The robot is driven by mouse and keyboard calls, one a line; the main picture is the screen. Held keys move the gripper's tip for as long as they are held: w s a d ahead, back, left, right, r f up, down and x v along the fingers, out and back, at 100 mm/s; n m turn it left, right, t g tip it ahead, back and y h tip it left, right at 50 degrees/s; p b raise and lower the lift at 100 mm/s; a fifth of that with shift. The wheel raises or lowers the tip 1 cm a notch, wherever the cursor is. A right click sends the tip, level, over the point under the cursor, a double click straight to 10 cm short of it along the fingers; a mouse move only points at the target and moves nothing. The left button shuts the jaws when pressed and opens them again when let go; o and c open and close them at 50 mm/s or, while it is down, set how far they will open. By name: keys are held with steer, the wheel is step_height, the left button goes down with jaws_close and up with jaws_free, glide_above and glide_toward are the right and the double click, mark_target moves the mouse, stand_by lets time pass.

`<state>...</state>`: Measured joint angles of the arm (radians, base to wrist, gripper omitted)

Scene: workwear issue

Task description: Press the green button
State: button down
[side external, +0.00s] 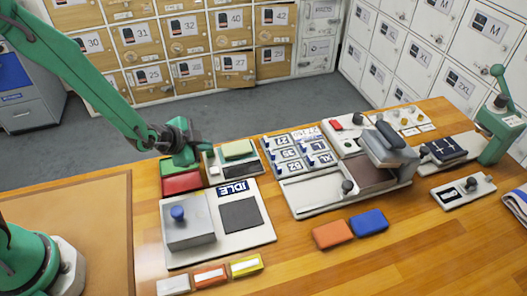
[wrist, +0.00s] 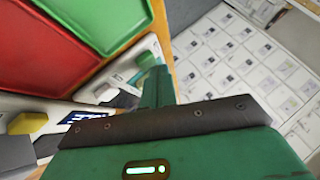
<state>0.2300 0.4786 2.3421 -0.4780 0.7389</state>
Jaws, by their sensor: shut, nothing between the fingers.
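My gripper (side external: 186,156) is shut and empty, pointing down at the left end of the cluttered bench. A flat green panel (side external: 171,165) lies beneath and beside it, next to a red panel (side external: 182,183). The green panel (wrist: 112,14) and the red panel (wrist: 40,48) also show large in the wrist view. The gripper hides part of this area, and contact cannot be told.
A white board with an IDLE sign (side external: 231,188), a blue knob (side external: 178,213) and a dark pad (side external: 241,215) lies in front. Orange (side external: 332,234) and blue (side external: 369,222) blocks lie to the right. A green lever press (side external: 499,125) stands far right. The front right wood is clear.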

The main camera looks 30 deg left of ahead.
mark_target(206, 155)
steer(key=shift+f, duration=0.45)
stand_by(0.6)
steer(key=shift+r, duration=0.9)
steer(key=shift+r, duration=0.1)
steer(key=shift+r, duration=2.35)
steer(key=shift+r, duration=0.1)
